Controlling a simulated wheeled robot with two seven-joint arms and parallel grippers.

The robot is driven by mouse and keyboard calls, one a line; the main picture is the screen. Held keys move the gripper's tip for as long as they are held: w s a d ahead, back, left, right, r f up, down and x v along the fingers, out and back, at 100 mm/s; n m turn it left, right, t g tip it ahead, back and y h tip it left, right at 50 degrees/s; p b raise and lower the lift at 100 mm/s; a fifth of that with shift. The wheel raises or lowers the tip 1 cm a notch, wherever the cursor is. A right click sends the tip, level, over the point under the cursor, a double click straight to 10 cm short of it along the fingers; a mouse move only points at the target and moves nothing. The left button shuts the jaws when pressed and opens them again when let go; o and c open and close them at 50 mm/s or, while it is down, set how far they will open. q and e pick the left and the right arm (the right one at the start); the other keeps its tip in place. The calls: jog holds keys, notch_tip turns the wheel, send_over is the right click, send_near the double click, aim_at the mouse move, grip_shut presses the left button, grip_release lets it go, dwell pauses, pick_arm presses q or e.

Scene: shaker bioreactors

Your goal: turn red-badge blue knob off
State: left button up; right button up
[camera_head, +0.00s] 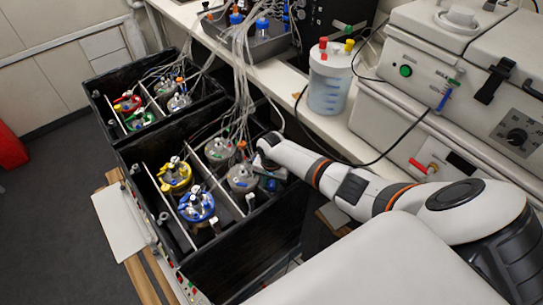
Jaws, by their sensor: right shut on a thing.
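My right gripper (270,182) reaches down into the near black shaker box (235,262), at its right end. It is shut on a small part that looks bluish, likely the blue knob, mostly hidden by the gripper. A grey-topped vessel (242,178) stands just left of the gripper. A red badge beside the gripped part cannot be made out. A vessel with a red ring (127,103) stands in the far black box (101,92). Vessels with a yellow ring (174,175) and a blue ring (196,205) stand in the near box. My left gripper is out of view.
Many thin tubes (242,75) run from the vessels up to the bench. A white-lidded bottle (329,78) and pale instruments (440,100) line the bench, close beside my right arm. A black cable hangs there. The floor (60,210) at left is clear.

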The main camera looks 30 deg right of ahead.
aim_at(271, 184)
jog(key=m+p, duration=0.2)
jog(key=m, duration=0.2)
jog(key=shift+r+m, duration=0.15)
jog(key=shift+m, duration=0.25)
jog(key=m+p, duration=0.2)
jog(key=m, duration=0.2)
jog(key=shift+w+d, duration=0.1)
jog(key=shift+w, duration=0.05)
jog(key=o, duration=1)
jog(key=shift+r, duration=0.35)
notch_tip(271, 184, up, 4)
jog(key=shift+r+p, duration=0.2)
jog(key=shift+p, duration=0.9)
notch_tip(271, 184, up, 7)
jog(key=shift+f, duration=0.15)
